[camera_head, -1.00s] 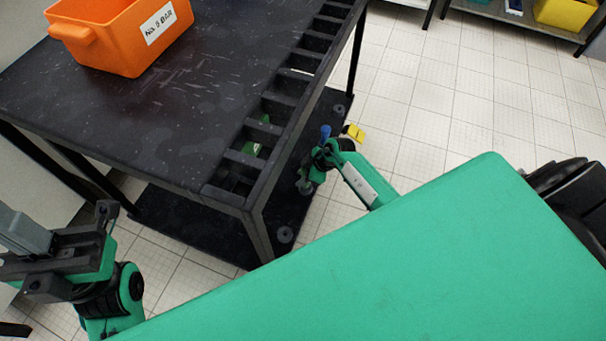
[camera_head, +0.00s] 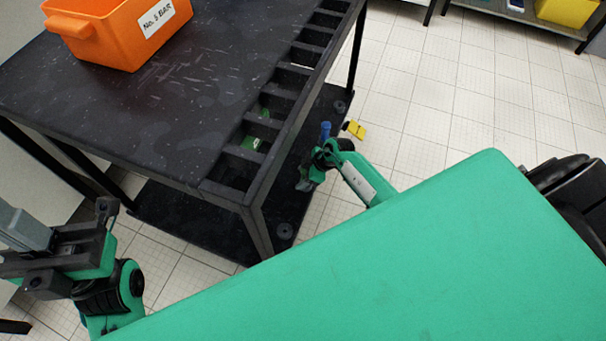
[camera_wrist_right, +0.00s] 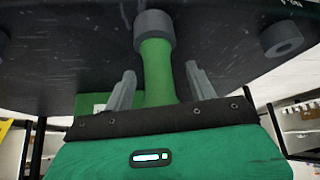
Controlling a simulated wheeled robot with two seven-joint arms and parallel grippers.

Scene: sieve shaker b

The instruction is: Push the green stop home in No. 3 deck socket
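In the right wrist view a green stop (camera_wrist_right: 156,75) stands with its far end at a grey round socket (camera_wrist_right: 154,29) on the dark deck. How deep it sits is hidden by the socket's collar. My right gripper (camera_wrist_right: 161,88) has one grey finger on each side of the stop, with a visible gap on both sides. It is open around the stop. In the head view my right gripper (camera_head: 305,182) is low beside the bench's near right corner, above the dark lower deck (camera_head: 190,225). My left gripper (camera_head: 25,232) is at the left edge; its fingertips are not clear.
A second grey socket (camera_wrist_right: 282,38) lies to the right in the wrist view. The black bench (camera_head: 130,110) has a row of slots along its right side and carries an orange bin (camera_head: 105,35). A yellow object (camera_head: 355,129) and a blue one (camera_head: 325,130) show beyond my right arm.

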